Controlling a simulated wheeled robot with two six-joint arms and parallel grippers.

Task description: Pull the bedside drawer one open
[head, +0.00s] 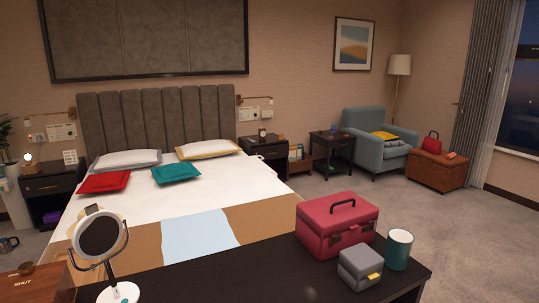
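Two dark bedside cabinets flank the bed. The left bedside cabinet (52,188) stands against the wall, with a drawer front near its top that looks shut. A small lit lamp and a white card stand on it, and something purple shows low in it. The right bedside cabinet (268,154) is partly hidden by the bed, and its drawer looks shut; a small clock stands on top. I cannot tell which one holds drawer one. Neither of my grippers is in view.
The large bed (140,200) fills the middle left. A dark bench (270,280) in front carries a red case (320,238), a grey box (360,268), a teal cup (398,250) and a round mirror (100,238). Carpet (470,235) is clear at right, before the armchair (368,150).

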